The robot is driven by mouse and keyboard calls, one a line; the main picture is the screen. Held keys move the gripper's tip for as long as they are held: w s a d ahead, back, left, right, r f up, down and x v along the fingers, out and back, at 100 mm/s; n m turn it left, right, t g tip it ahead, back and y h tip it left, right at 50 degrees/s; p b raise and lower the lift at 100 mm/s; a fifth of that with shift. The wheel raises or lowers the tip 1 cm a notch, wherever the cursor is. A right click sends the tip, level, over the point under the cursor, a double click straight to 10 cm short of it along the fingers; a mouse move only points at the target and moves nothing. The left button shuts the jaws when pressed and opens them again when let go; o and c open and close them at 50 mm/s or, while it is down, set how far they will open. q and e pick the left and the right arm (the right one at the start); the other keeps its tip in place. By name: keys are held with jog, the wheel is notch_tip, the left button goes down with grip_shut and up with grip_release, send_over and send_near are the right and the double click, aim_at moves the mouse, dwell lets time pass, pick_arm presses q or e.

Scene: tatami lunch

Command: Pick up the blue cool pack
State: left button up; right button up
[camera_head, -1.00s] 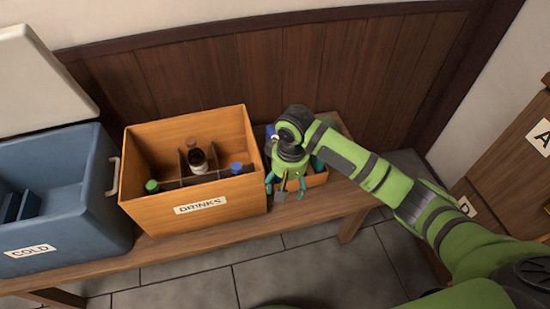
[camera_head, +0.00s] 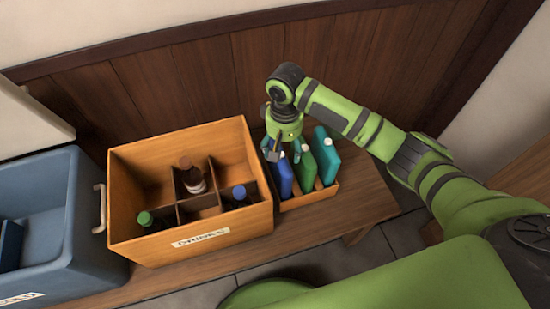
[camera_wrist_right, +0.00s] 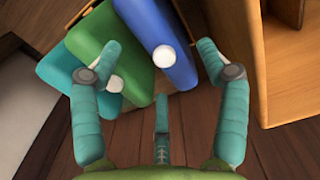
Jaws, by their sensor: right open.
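The blue cool pack (camera_head: 284,178) stands in a small wooden box (camera_head: 312,199), leftmost of three packs. In the right wrist view the blue pack (camera_wrist_right: 168,40), with a white cap, lies between the two outer fingertips. My right gripper (camera_head: 280,152) is open, above the back left part of the small box and close to the blue pack. Its teal fingers (camera_wrist_right: 158,58) are spread and empty in the right wrist view, and I cannot tell whether they touch any pack. My left gripper is not in view.
A green pack (camera_head: 306,168) and a teal pack (camera_head: 326,157) stand right of the blue one. The larger drinks crate (camera_head: 200,240) with bottles is close on the left. A blue cooler (camera_head: 60,220) stands farther left. The bench (camera_head: 365,195) is clear on the right.

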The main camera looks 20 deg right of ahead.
jog(key=shift+f, duration=0.25)
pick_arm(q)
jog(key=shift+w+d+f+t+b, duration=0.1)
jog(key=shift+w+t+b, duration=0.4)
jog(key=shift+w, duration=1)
pick_arm(e)
jog(key=shift+s+f, duration=0.15)
jog(key=shift+f, duration=1.4)
jog(key=shift+s+f, duration=0.15)
jog(key=shift+f, duration=1.4)
grip_shut()
